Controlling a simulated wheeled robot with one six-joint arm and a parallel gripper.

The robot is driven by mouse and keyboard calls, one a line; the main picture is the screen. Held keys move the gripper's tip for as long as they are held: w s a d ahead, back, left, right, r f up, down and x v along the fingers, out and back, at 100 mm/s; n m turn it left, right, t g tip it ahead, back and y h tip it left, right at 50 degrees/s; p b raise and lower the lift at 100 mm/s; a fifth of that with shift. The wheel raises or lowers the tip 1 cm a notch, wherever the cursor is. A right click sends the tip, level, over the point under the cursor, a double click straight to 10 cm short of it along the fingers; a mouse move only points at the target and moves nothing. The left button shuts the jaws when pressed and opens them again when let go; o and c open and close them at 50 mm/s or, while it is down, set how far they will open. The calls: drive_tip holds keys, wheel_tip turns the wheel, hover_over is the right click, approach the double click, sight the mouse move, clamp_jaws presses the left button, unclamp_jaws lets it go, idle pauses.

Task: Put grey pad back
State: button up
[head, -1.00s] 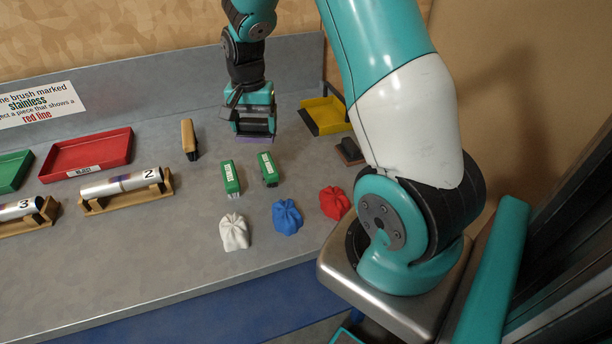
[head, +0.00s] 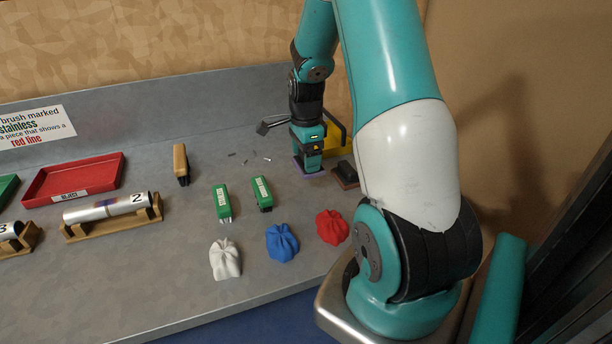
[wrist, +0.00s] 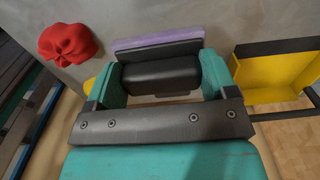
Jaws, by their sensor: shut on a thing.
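My gripper (head: 309,165) is shut on a pad with a black block-shaped handle (wrist: 160,74) and a flat purple-grey layer (wrist: 158,43). The handle sits between the two teal fingers in the wrist view. In the head view the purple layer (head: 297,171) shows low under the gripper, at or just above the bench top; I cannot tell whether it touches. No other grey pad shows. A second black-handled block with a brown base (head: 347,172) stands close to the right of my gripper.
A yellow tray (wrist: 285,68) lies close by, partly hidden behind my gripper in the head view. Small metal bits (head: 245,158) lie left of it. Green brushes (head: 222,203), a tan brush (head: 181,163), and red (head: 332,226), blue and white cloths are farther left and in front.

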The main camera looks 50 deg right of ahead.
drive_tip(key=shift+f+p, duration=0.3)
drive_tip(key=shift+f, duration=3.1)
drive_tip(key=shift+f, duration=0.1)
drive_tip(key=shift+f, duration=0.15)
drive_tip(key=o, duration=0.9)
drive_tip(key=shift+r, duration=0.2)
